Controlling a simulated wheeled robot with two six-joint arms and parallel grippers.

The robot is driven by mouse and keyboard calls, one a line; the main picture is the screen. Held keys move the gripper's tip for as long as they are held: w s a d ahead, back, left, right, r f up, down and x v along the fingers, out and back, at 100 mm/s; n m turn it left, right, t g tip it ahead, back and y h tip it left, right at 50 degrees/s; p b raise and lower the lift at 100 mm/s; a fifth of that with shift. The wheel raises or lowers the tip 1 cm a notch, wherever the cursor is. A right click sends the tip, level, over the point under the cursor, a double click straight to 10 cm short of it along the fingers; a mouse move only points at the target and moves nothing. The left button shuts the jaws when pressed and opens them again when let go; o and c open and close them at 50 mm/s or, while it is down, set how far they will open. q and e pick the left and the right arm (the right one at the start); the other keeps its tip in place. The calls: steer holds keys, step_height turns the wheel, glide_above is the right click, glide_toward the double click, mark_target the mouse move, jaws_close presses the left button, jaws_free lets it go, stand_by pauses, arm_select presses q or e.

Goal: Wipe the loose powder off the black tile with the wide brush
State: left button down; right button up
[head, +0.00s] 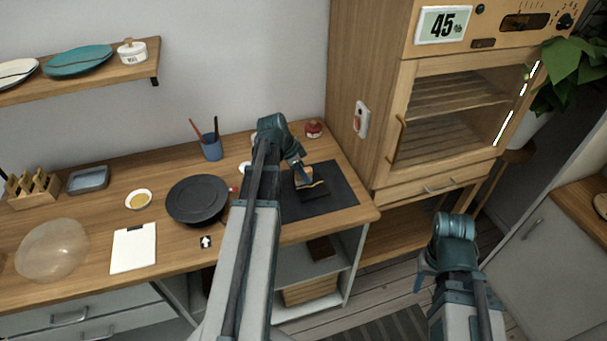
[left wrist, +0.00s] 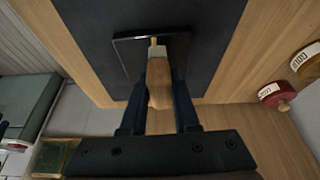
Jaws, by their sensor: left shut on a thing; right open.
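The wide brush has a tan wooden handle (left wrist: 159,84) and a pale head. My left gripper (left wrist: 160,100) is shut on its handle, and the brush head is over the black tile (left wrist: 128,52). I cannot tell whether the bristles touch the tile. In the head view my left gripper (head: 302,178) is above the tile (head: 311,195), which lies on a dark mat (head: 340,194) at the worktop's right end. Part of the tile is hidden by the gripper and brush. Loose powder cannot be made out. My right gripper (head: 424,283) is open and empty, beyond the worktop's right edge.
A black round pan-like disc (head: 197,198), a small bowl (head: 138,200), a white clipboard (head: 133,248) and a blue cup (head: 211,147) stand left of the mat. A red-lidded jar (head: 313,129) is behind it. A wooden cabinet (head: 365,90) rises at the right.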

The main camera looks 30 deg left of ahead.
arm_select(q)
steer(key=shift+r+p, duration=2.25)
steer(key=shift+r, duration=0.1)
steer(key=shift+f, duration=0.1)
steer(key=shift+a, duration=0.1)
